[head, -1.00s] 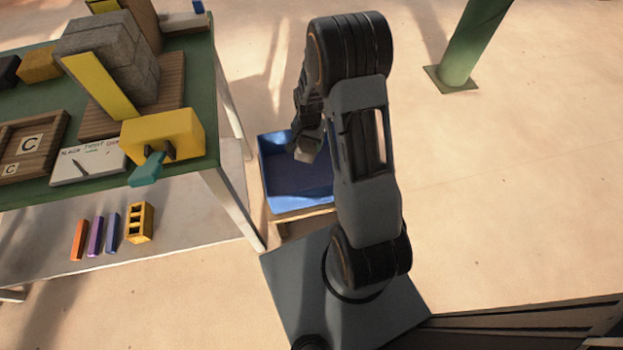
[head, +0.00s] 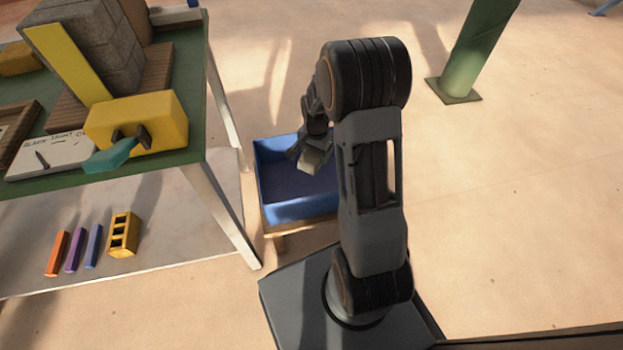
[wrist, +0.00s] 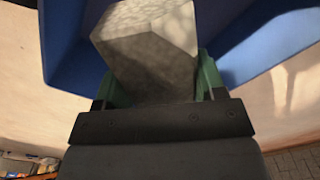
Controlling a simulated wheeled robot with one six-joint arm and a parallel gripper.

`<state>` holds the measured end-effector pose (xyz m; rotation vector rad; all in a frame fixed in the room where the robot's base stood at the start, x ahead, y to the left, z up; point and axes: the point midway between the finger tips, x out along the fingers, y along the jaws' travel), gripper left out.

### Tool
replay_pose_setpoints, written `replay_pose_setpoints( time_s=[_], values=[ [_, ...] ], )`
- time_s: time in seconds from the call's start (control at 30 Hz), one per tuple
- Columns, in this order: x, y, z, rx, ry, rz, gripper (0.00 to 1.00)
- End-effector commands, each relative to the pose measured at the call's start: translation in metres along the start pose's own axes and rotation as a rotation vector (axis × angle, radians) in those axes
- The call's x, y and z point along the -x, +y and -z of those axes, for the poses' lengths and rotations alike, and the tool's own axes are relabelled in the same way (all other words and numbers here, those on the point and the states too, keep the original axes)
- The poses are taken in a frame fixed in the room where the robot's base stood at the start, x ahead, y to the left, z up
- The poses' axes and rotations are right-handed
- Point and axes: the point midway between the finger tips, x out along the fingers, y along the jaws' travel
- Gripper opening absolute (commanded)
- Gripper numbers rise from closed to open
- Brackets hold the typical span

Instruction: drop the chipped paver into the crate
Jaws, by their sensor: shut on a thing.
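The chipped paver is a grey, stone-like block (wrist: 155,50) in the wrist view, held between the green fingers of my gripper (wrist: 158,85). In the head view the paver (head: 309,160) shows small and pale at the end of my arm. In the wrist view the crate's blue wall (wrist: 70,50) lies beyond and around the paver. My arm hides the crate's right side in the head view.
A green-topped table (head: 190,110) stands to the left with a grey block stack (head: 92,50), a yellow press part with a teal handle (head: 110,155) and a white card (head: 45,160). Coloured bars and a yellow holed block (head: 123,234) lie below. A green post (head: 473,55) stands back right.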

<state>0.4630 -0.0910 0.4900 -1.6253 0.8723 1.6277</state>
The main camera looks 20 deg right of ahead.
Motion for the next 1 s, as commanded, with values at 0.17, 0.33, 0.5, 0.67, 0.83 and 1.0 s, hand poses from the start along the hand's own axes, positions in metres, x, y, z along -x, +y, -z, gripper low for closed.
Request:
replay_pose_setpoints(
  time_s=[0.17,0.33,0.5,0.67,0.83,1.0],
  values=[
    [-0.021,-0.001,0.001,0.001,0.002,0.002,0.10],
    [-0.028,-0.001,0.001,0.001,0.003,0.002,0.10],
    [-0.027,-0.001,0.001,0.001,0.003,0.002,0.10],
    [-0.027,-0.001,0.001,0.001,0.002,0.002,0.68],
    [-0.027,-0.001,0.000,0.001,0.001,0.001,0.85],
    [-0.028,0.000,0.000,0.001,0.001,0.001,0.93]
  ],
)
